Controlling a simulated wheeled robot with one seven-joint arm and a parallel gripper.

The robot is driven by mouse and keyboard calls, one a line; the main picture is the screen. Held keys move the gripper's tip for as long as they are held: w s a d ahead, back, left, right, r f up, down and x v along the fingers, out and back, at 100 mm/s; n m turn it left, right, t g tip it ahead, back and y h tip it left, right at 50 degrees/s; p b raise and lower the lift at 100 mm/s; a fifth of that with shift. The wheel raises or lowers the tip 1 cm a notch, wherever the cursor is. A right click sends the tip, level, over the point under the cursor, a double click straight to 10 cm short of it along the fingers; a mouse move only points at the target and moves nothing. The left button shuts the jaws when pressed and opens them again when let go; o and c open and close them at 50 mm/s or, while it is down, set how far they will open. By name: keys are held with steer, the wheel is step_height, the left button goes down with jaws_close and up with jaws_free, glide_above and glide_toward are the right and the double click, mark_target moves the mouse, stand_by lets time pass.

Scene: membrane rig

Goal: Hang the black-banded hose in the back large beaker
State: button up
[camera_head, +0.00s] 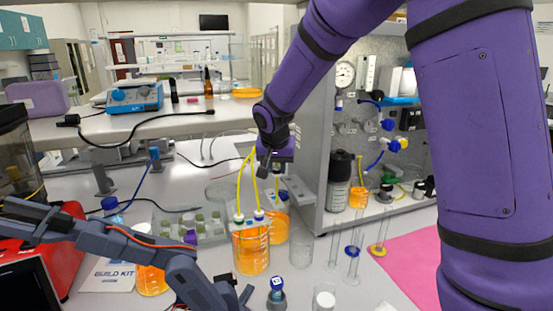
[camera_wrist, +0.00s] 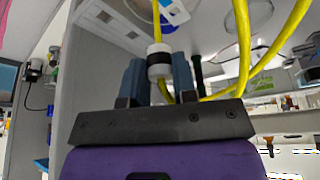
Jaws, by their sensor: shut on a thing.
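My gripper (camera_head: 275,172) is shut on the black-banded hose. In the wrist view its white collar with a black band (camera_wrist: 159,60) sits between the two blue-grey fingers (camera_wrist: 159,82), and yellow tube runs from it. In the head view the wrist mostly hides this collar. My gripper is above the back large beaker (camera_head: 279,230), which holds orange liquid and stands behind the front large beaker (camera_head: 251,256). The front beaker also holds orange liquid; two collars (camera_head: 249,216) on yellow tubes (camera_head: 247,180) sit at its rim. I cannot tell whether the held hose's end enters the back beaker.
The grey rig panel (camera_head: 320,130) stands close on the right, with a dark-capped bottle (camera_head: 339,182) before it. An empty clear beaker (camera_head: 301,250) and slim glass cylinders (camera_head: 353,254) stand to the right. A tray of vials (camera_head: 190,226) lies to the left.

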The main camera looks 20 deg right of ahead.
steer(key=shift+f, duration=4.65)
steer(key=o, duration=1)
steer(key=shift+o, duration=0.2)
glide_toward(277, 197)
steer(key=shift+v, duration=1.2)
